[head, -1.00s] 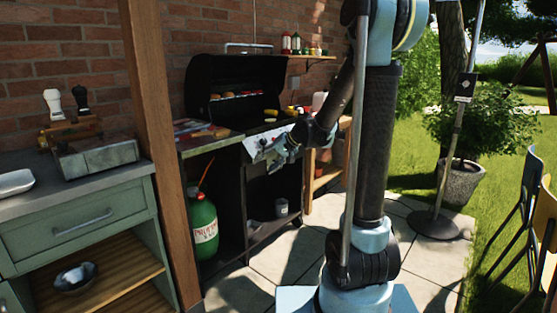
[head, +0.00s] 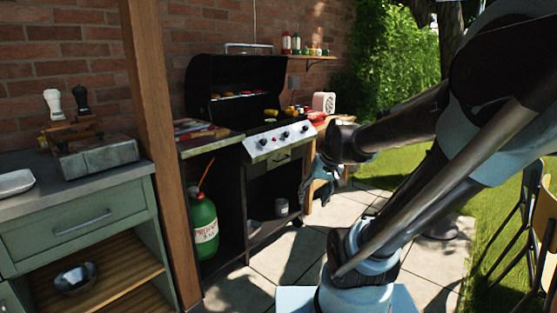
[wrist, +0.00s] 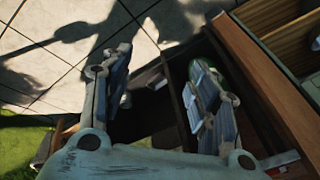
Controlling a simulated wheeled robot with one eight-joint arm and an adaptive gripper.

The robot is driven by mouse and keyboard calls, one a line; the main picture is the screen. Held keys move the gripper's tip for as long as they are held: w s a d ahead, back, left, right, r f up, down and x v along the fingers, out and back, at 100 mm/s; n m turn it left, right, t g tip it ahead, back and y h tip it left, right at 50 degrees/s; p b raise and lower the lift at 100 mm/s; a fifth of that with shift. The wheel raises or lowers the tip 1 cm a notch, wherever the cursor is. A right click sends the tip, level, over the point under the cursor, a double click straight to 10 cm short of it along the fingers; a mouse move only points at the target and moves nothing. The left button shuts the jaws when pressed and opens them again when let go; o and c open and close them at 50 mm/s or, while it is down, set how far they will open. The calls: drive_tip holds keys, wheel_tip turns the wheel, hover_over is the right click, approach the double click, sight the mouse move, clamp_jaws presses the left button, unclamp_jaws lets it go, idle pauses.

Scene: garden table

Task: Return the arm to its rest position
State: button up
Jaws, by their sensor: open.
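My gripper (head: 318,185) is in front of the right end of the grill, at about the height of its lower shelf in the picture. In the wrist view my gripper (wrist: 160,98) points down with its two fingers spread apart and nothing between them. My arm spans the right side of the head view, with its upper links leaning right and its forearm reaching left. The open black grill (head: 207,98) stands behind, with its knobs and front panel in plain view.
A wooden post (head: 153,150) and a green cabinet (head: 100,215) stand at the left. A green gas bottle (head: 203,228) is under the grill's side shelf. Chairs (head: 515,225) stand at the right edge. The paving (head: 265,268) in front of the grill is clear.

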drive_tip(key=s+d+f+h, duration=0.3)
drive_tip(key=s+d+f, duration=0.2)
drive_tip(key=s, duration=0.6)
drive_tip(key=shift+d+f+g, duration=0.2)
drive_tip(key=shift+d+g, duration=0.2)
drive_tip(key=shift+d, duration=0.75)
